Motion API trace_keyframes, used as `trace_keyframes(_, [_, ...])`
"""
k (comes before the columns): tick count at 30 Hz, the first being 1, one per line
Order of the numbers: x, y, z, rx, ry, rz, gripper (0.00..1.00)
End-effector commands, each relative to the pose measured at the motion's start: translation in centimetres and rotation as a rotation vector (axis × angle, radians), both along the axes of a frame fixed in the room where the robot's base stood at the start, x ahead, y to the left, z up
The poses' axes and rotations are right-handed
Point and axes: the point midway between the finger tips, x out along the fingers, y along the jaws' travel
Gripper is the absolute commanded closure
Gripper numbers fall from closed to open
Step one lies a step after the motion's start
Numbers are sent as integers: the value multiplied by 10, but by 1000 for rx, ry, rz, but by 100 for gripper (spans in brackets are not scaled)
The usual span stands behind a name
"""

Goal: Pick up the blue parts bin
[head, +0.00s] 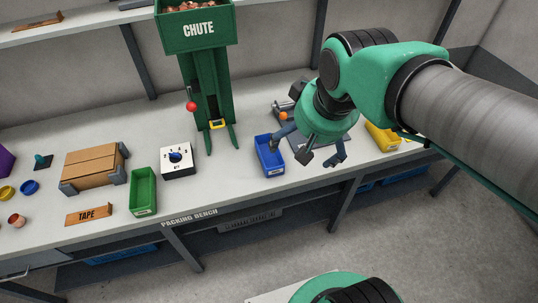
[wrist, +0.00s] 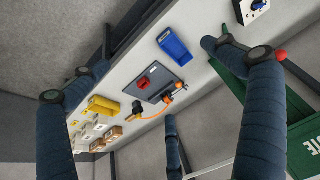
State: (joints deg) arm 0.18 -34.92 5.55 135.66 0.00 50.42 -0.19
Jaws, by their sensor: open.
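The blue parts bin (head: 268,157) stands upright on the packing bench, right of the green chute's foot. It also shows in the wrist view (wrist: 174,46), in the gap between my fingers at upper centre. My gripper (head: 312,148) is open and empty, with its dark blue fingers spread. In the head view it hangs above the bench beside the bin's right side, and one finger overlaps the bin's right edge in the picture. I cannot tell whether that finger touches the bin. My wrist hides part of the bench behind it.
A dark mat (wrist: 172,80) with a red part and an orange cable lies beside the bin. A yellow bin (head: 382,137) stands farther right. Left are the green chute (head: 209,80), a dial box (head: 177,160), a green bin (head: 143,190) and a carton (head: 93,165).

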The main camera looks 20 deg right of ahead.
Motion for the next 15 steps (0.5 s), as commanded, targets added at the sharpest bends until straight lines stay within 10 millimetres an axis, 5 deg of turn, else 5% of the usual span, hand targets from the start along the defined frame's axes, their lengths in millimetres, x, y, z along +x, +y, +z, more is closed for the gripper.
trace_keyframes(15, [127,-4,-42,-1,181,-1,0])
